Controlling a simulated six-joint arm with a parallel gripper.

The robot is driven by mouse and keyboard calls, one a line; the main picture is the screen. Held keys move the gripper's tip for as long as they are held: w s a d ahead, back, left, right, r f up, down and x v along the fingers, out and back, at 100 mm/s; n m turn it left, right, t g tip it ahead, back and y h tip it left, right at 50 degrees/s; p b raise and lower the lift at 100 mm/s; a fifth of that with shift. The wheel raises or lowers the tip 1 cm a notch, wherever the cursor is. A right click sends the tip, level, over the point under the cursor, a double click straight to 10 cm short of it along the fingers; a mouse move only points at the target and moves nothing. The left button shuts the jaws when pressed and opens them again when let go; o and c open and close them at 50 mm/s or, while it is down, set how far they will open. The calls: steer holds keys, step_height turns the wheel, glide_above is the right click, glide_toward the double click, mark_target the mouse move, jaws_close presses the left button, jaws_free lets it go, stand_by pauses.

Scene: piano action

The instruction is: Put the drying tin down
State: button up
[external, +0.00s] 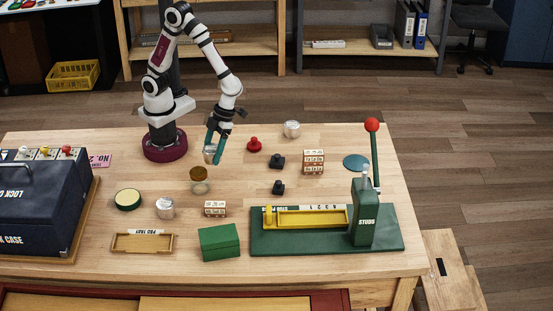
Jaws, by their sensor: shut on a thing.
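My gripper (216,150) is left of the table's middle, pointing down, with its teal fingers shut on a small silvery tin (209,153), which I take to be the drying tin. The fingers cover part of the tin. It looks upright, at or just above the wooden tabletop (330,227); I cannot tell whether it touches. A glass jar with a brown top (199,175) stands just in front of it.
Similar silvery tins stand at the back (291,129) and front left (165,208). A red knob (254,145), black pieces (277,162) and a stacked block (313,161) are to the right. A green box (220,243) and a green lever press (363,217) stand in front.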

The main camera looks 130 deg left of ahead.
steer(key=shift+d+r, duration=0.25)
steer(key=shift+d, duration=0.15)
steer(key=w+a+n+t, duration=0.2)
steer(key=w+a+n, duration=0.4)
steer(key=w, duration=0.1)
steer(key=n+t+y, duration=0.2)
steer(key=n+y, duration=0.6)
steer(key=n, duration=1.5)
glide_above(351, 157)
steer(key=d, duration=0.1)
steer(key=f, duration=0.4)
steer(key=s+f, duration=0.1)
steer(key=f, duration=0.1)
steer(key=shift+d+f, duration=0.1)
steer(key=shift+d, duration=0.1)
steer(key=shift+a+f, duration=0.1)
steer(key=shift+f, duration=1.95)
steer(key=shift+f, duration=0.1)
